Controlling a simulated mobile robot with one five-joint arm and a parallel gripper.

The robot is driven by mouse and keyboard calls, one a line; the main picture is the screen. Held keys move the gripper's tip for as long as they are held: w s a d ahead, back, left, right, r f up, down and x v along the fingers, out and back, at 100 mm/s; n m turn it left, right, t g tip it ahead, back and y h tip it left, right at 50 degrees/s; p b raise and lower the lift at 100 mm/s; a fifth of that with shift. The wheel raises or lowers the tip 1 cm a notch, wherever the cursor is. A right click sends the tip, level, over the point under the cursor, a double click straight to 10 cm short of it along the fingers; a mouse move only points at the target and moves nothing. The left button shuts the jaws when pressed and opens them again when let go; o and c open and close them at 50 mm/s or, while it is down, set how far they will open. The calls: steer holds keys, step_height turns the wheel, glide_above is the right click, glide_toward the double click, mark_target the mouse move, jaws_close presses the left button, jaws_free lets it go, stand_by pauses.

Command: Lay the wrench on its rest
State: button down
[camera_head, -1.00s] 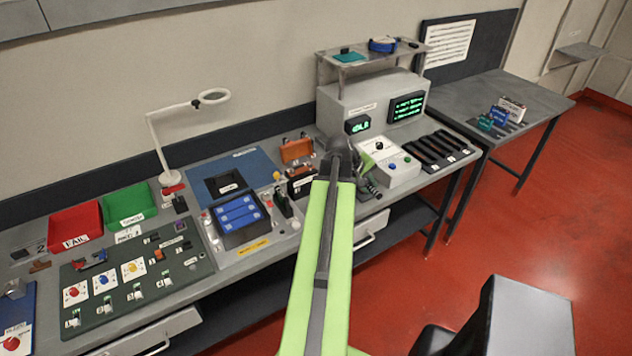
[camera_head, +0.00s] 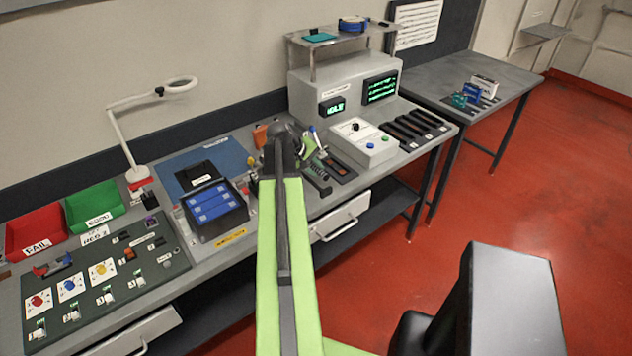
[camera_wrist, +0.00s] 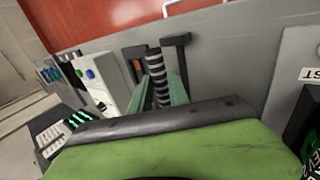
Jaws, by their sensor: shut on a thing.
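My gripper (camera_wrist: 160,92) shows its two pale green fingers in the wrist view, shut on a dark, ribbed handle, which I take to be the wrench (camera_wrist: 155,70). The rest of the wrench is hidden by the gripper body. In the head view my arm partly hides the gripper; the ribbed handle (camera_head: 317,171) shows small above a black piece (camera_head: 320,187) near the bench's front edge.
A white box with buttons (camera_head: 362,143) stands right of the gripper, with a dark tray (camera_head: 341,168) between. Black slots (camera_head: 415,132) lie farther right. The bench's front edge is close.

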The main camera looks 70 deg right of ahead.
step_height(320, 180, down, 4)
steer(key=b, duration=0.4)
steer(key=shift+f, duration=0.15)
steer(key=shift+r, duration=0.2)
steer(key=shift+f, duration=0.1)
steer(key=c, duration=1.3)
jaws_free()
steer(key=shift+o, duration=0.2)
steer(key=shift+a+r+p, duration=0.2)
steer(key=shift+r+p, duration=0.3)
steer(key=shift+p, duration=0.05)
steer(key=p+v, duration=0.9)
steer(key=v, duration=0.2)
